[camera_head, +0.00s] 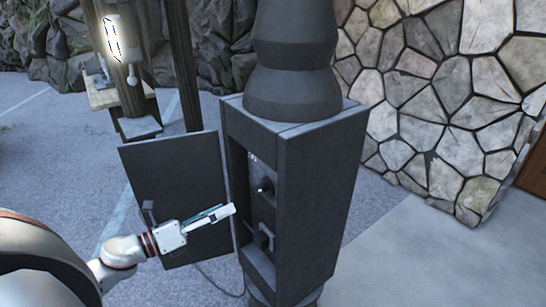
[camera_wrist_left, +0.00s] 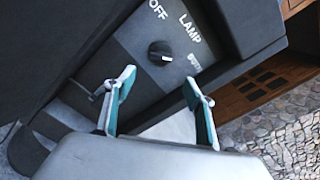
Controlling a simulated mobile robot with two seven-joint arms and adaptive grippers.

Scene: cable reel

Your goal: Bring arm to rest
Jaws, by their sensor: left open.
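My left gripper (camera_head: 232,209) is in front of the open side of a dark grey metal cabinet (camera_head: 312,180), near the swung-open door (camera_head: 175,190). In the left wrist view its two teal-lined fingers (camera_wrist_left: 155,92) are apart with nothing between them. Beyond the fingertips is a panel with a black round knob (camera_wrist_left: 160,51) and the words OFF and LAMP. The knob also shows inside the cabinet in the head view (camera_head: 265,185), apart from the gripper. My right gripper is in neither view.
A lit lamp (camera_head: 112,38) hangs on a wooden post at the upper left, by a small wooden table (camera_head: 103,95). A cable (camera_head: 215,280) runs along the ground by the cabinet. A stone wall (camera_head: 450,100) stands to the right. Pavement right of the cabinet is clear.

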